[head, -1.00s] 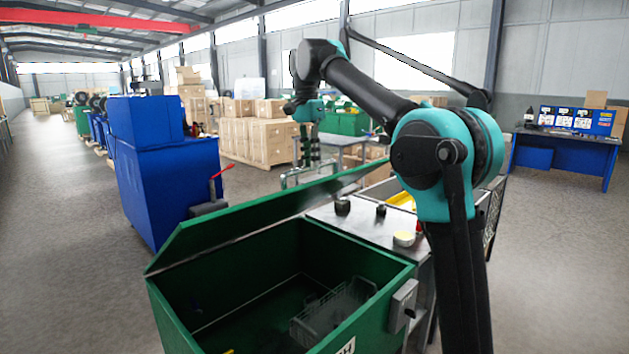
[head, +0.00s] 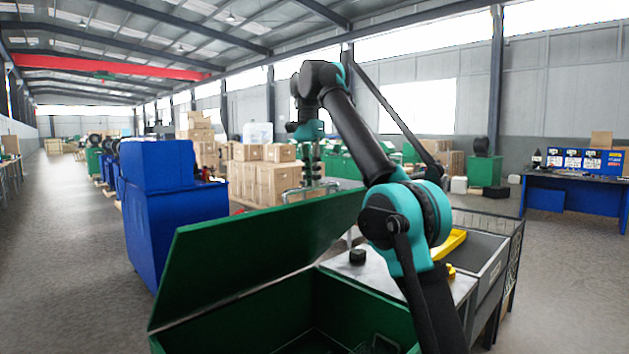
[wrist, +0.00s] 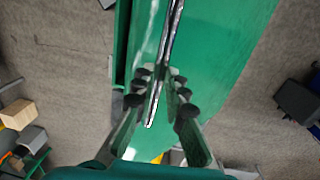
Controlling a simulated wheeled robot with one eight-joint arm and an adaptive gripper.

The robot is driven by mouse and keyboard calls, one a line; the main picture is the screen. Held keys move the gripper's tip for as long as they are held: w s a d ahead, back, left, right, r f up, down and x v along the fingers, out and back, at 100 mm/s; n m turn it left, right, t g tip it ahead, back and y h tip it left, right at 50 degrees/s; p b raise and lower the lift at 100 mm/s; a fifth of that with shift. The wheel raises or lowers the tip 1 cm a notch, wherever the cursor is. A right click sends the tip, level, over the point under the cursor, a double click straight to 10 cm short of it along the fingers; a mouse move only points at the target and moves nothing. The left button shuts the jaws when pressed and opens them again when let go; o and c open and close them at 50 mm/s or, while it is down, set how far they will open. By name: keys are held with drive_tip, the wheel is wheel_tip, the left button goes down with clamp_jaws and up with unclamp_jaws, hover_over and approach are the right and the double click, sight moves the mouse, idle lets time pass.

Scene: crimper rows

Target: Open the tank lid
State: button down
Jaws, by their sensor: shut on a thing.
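The green tank (head: 300,300) stands in front with its lid (head: 260,240) raised, tilted up at the far side. Its dark interior is partly visible. A metal bar handle (head: 310,188) shows at the lid's upper edge. My gripper (head: 312,172) is at this handle, pointing down, small in the head view. In the wrist view my gripper (wrist: 163,95) has its fingers on both sides of the handle bar (wrist: 168,50), shut on it. The green lid (wrist: 225,50) fills the middle of that view.
A workbench (head: 462,285) with a yellow item (head: 448,243) adjoins the tank on the right. A blue cabinet (head: 165,220) stands at left. Wooden crates (head: 260,180) and a blue desk (head: 575,180) are farther back. Floor is clear at far left.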

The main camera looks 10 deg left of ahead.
drive_tip(key=shift+w+a+f, duration=0.3)
drive_tip(key=shift+w+a, duration=0.05)
drive_tip(key=shift+a, duration=0.3)
drive_tip(key=c, duration=1.9)
unclamp_jaws()
drive_tip(key=shift+a, duration=0.1)
drive_tip(key=shift+o, duration=1.3)
drive_tip(key=shift+w+a+f, duration=0.2)
drive_tip(key=shift+o, duration=0.5)
drive_tip(key=shift+d+r, duration=0.1)
drive_tip(key=shift+d, duration=0.05)
drive_tip(key=shift+d, duration=0.2)
drive_tip(key=shift+s+d, duration=0.1)
